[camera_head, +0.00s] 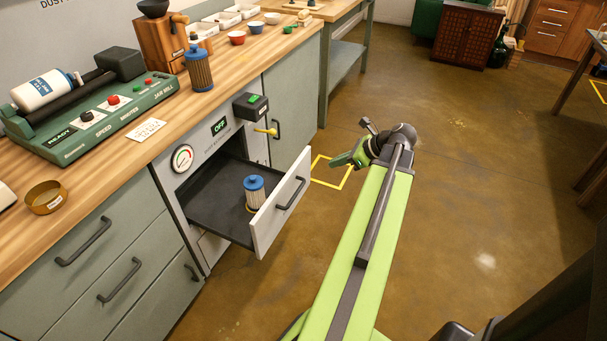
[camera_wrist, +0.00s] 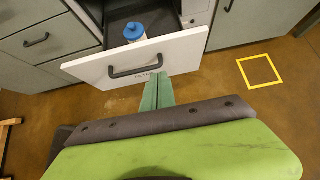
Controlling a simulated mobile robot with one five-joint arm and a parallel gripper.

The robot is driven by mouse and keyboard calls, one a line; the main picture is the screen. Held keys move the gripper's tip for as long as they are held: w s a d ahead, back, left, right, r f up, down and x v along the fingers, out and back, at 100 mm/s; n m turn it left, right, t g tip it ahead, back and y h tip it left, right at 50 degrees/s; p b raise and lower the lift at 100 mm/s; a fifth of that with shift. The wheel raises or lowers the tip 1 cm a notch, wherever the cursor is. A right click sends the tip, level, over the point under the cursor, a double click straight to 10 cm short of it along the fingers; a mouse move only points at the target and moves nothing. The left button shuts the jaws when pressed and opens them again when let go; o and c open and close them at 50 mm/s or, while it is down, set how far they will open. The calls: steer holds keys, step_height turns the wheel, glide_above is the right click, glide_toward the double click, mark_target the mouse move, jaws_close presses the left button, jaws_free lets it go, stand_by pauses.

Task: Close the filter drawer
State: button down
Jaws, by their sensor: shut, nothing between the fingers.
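The filter drawer (camera_head: 279,215) is pulled out of the cabinet unit, with its white front and dark handle facing right. A filter cartridge (camera_head: 254,193) with a blue cap stands upright inside it. In the wrist view the drawer front (camera_wrist: 183,52) spans the upper middle, and the blue-capped cartridge (camera_wrist: 134,32) shows behind it. My gripper (camera_head: 343,159) is shut and empty, to the right of the drawer front in the head view. In the wrist view my gripper (camera_wrist: 157,84) shows its green fingers together, at the lower edge of the drawer front; contact cannot be told.
Above the drawer are a gauge (camera_head: 182,158), an OFF display (camera_head: 219,126) and a yellow lever (camera_head: 266,131). A second blue-capped cartridge (camera_head: 198,68) stands on the wooden counter. A yellow floor square (camera_head: 331,181) lies beyond the drawer. The floor to the right is open.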

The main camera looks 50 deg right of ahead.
mark_target(296, 170)
steer(key=shift+w+r+b+x, duration=0.35)
steer(key=shift+b+x, duration=0.75)
steer(key=shift+x, duration=1.05)
steer(key=shift+w+r+b+x, duration=0.3)
steer(key=shift+b+x, duration=0.8)
steer(key=shift+x, duration=1.1)
steer(key=shift+w+r+b+x, duration=0.3)
steer(key=shift+b+x, duration=0.8)
steer(key=shift+x, duration=1.05)
steer(key=shift+a, duration=0.2)
